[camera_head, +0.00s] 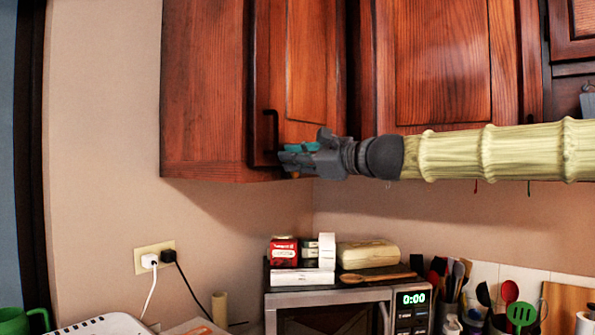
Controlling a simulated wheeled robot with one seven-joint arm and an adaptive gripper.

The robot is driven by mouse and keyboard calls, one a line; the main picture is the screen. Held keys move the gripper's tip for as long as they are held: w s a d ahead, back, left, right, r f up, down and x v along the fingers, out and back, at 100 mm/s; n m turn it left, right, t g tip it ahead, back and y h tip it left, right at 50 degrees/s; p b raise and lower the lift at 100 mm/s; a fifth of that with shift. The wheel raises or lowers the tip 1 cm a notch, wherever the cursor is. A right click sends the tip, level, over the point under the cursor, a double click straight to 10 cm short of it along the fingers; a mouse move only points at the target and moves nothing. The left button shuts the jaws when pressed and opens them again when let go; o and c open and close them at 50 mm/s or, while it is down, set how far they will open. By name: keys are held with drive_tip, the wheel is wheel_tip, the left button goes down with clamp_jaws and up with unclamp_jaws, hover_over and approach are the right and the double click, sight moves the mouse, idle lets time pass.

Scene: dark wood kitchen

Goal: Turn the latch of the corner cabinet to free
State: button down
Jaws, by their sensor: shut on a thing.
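The corner cabinet (313,75) is reddish-brown wood and hangs on the wall at upper centre-left. A black bar handle (272,125) is upright on its door. A small teal piece (298,147), which looks like the latch, shows at the lower part of the door, just right of the handle's lower end. My dark grey gripper (287,162) reaches in from the right and is shut at this piece, close to the cabinet's bottom edge. The fingers hide part of the latch, so its exact angle cannot be told. The door looks closed.
More wall cabinets (433,65) run to the right behind my arm. Utensils (500,300) stand at lower right. An outlet (153,257) with two plugs is on the wall. The wall under the cabinet is clear.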

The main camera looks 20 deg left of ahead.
drive_tip(key=f+n+b, duration=0.1)
drive_tip(key=n+b, duration=0.2)
drive_tip(key=s+f+n+b, duration=0.1)
drive_tip(key=n+b, duration=0.2)
drive_tip(key=n, duration=0.1)
drive_tip(key=f+n+b, duration=0.1)
drive_tip(key=n+b, duration=0.2)
drive_tip(key=shift+s+a+f, duration=0.35)
drive_tip(key=shift+s, duration=0.05)
drive_tip(key=shift+n, duration=0.4)
drive_tip(key=c, duration=1.4)
unclamp_jaws()
drive_tip(key=shift+d, duration=0.1)
drive_tip(key=v, duration=1.2)
